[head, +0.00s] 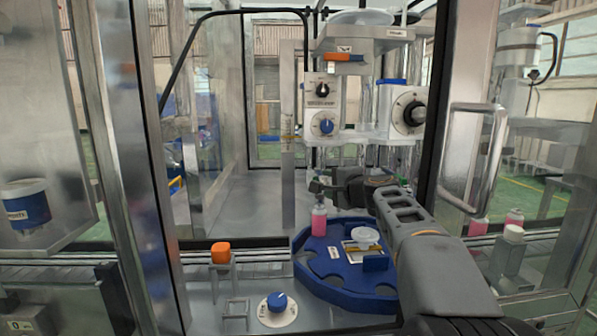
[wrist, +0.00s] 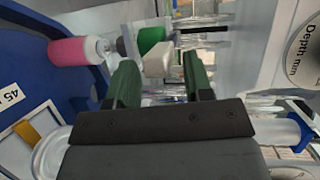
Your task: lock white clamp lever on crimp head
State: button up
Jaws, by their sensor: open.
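In the wrist view my gripper (wrist: 160,74) is open, with one dark green finger on each side of a white block-like piece (wrist: 158,61), which looks like the white clamp lever. It lies between or just beyond the fingertips; I cannot tell whether either finger touches it. The pink can also shows at left in the wrist view (wrist: 79,51).
A blue rotary table (head: 318,268) with notches stands below my arm. Dial units (head: 323,104) and a black-and-white depth dial (head: 409,111) sit above. A metal door handle (head: 486,160) is at right. An orange button (head: 221,252) and blue knob (head: 277,301) are in front.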

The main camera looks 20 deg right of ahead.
jog(key=s+a+b, duration=0.1)
jog(key=s+b, duration=0.1)
jog(key=s, duration=0.4)
jog(key=shift+s+a+b, duration=0.15)
jog(key=shift+s+b, duration=0.05)
jog(key=shift+b, duration=0.2)
jog(key=shift+a, duration=0.1)
dwell(0.3)
jog(key=s+a+f+n+g+p, duration=0.7)
jog(key=s+a+n+p, duration=0.1)
jog(key=s+a+p, duration=0.15)
jog(key=s+f+n+g+h+p, duration=0.3)
jog(key=s+f+n+g+p, duration=0.2)
jog(key=s, duration=0.7)
notch_tip(320, 180, down, 2)
jog(key=n+p, duration=0.1)
jog(key=n, duration=0.1)
jog(key=shift+s+a+f+n, duration=0.2)
jog(key=shift+s+n, duration=0.1)
jog(key=shift+n, duration=0.1)
